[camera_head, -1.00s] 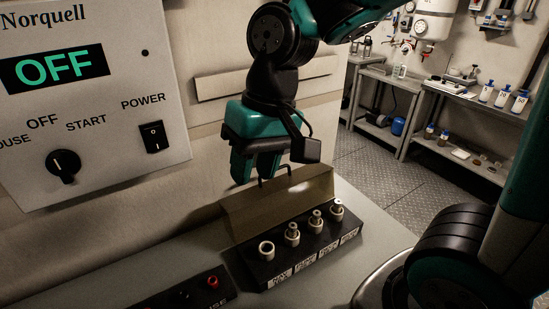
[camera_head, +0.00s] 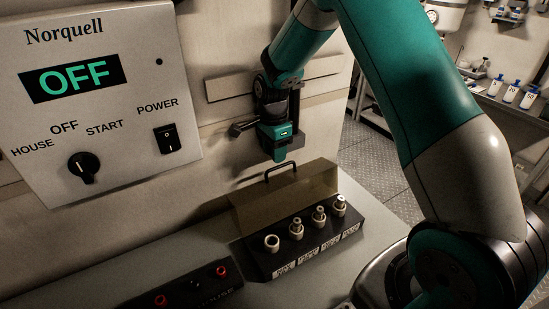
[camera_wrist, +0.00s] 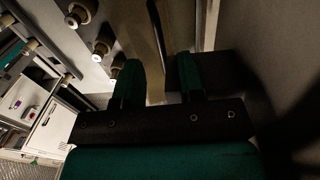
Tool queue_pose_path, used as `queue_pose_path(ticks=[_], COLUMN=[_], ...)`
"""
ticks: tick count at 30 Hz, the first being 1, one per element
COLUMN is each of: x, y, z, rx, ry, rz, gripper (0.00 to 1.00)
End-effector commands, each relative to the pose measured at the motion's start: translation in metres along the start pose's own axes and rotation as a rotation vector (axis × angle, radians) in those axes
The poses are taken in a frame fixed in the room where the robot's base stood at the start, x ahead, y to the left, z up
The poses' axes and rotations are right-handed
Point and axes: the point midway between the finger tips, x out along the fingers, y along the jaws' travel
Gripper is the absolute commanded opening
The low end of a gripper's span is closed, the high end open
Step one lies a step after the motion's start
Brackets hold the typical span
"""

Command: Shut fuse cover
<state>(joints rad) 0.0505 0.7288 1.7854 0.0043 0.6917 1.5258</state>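The fuse cover (camera_head: 285,195) is a translucent amber-brown hood standing raised behind the black fuse block (camera_head: 308,240). A dark bar handle (camera_head: 281,168) is on its top edge. Several pale round fuse holders (camera_head: 319,215) on the block are exposed. My gripper (camera_head: 280,157) hangs just above the handle, near the wall. In the wrist view my gripper (camera_wrist: 158,72) has its two green fingers apart. The handle (camera_wrist: 155,22) and a strip of the cover (camera_wrist: 140,45) show beyond and between the fingers. I cannot tell whether a finger touches the handle.
A grey control panel (camera_head: 100,110) reading OFF, with a knob and power switch, is on the wall at left. A low black box with red sockets (camera_head: 190,288) lies left of the fuse block. A wall rail (camera_head: 225,86) runs behind my gripper.

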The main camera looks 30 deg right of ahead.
Motion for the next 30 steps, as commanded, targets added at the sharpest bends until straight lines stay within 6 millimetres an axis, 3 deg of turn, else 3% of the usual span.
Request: queue_pose_path(ticks=[7, 18, 23, 30], x=[0.032, 0.04, 0.04, 0.04], y=[0.0, 0.0, 0.0, 0.0], z=[0.0, 0.0, 0.0, 0.001], rx=[-0.001, -0.002, -0.002, -0.003], ry=[0.0, -0.001, 0.0, 0.0], rz=[0.001, -0.002, -0.002, -0.003], gripper=[0.36, 0.36, 0.01, 0.0])
